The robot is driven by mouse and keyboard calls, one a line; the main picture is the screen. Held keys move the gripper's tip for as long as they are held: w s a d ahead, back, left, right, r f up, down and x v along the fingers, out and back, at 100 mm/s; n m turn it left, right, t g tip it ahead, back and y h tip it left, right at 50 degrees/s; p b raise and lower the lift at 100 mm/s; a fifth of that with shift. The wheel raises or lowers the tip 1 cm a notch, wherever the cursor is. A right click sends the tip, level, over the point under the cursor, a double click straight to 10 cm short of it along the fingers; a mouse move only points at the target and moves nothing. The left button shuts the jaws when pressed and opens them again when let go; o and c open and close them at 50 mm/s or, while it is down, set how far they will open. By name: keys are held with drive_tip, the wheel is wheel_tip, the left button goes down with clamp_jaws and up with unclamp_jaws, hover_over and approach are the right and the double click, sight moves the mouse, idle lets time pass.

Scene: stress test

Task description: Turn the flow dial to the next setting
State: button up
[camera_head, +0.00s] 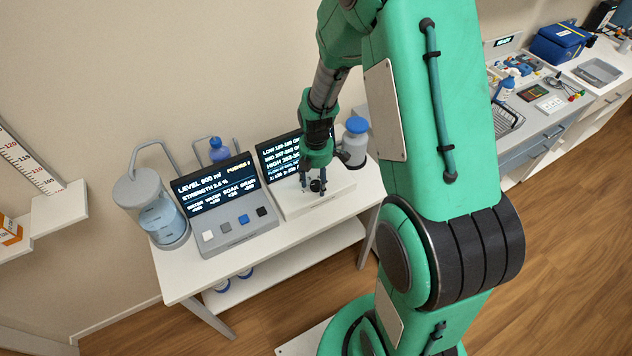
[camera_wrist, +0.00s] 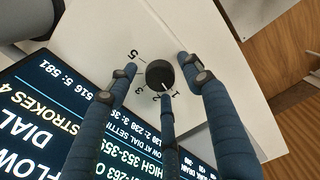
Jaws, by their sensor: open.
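The flow dial (camera_wrist: 160,74) is a round black knob on a white panel, with numbers such as 5, 3, 2 and 1 printed around it. A small pale mark shows at its edge near the 1 and 2; its exact setting I cannot tell. My gripper (camera_wrist: 160,70), with blue fingers, is open. Its fingertips stand around the dial, apart from it on the left and right; a third finger reaches close below it. My gripper (camera_head: 314,190) points down over the box.
A display (camera_head: 283,158) with text stands behind the dial box. A control console (camera_head: 225,210) with several square buttons and a clear tank (camera_head: 155,212) are to the left. A blue-capped bottle (camera_head: 355,140) stands close to my gripper's right. A separate counter is at far right.

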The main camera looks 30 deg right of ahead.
drive_tip(key=c, duration=1.2)
drive_tip(key=shift+o, duration=0.2)
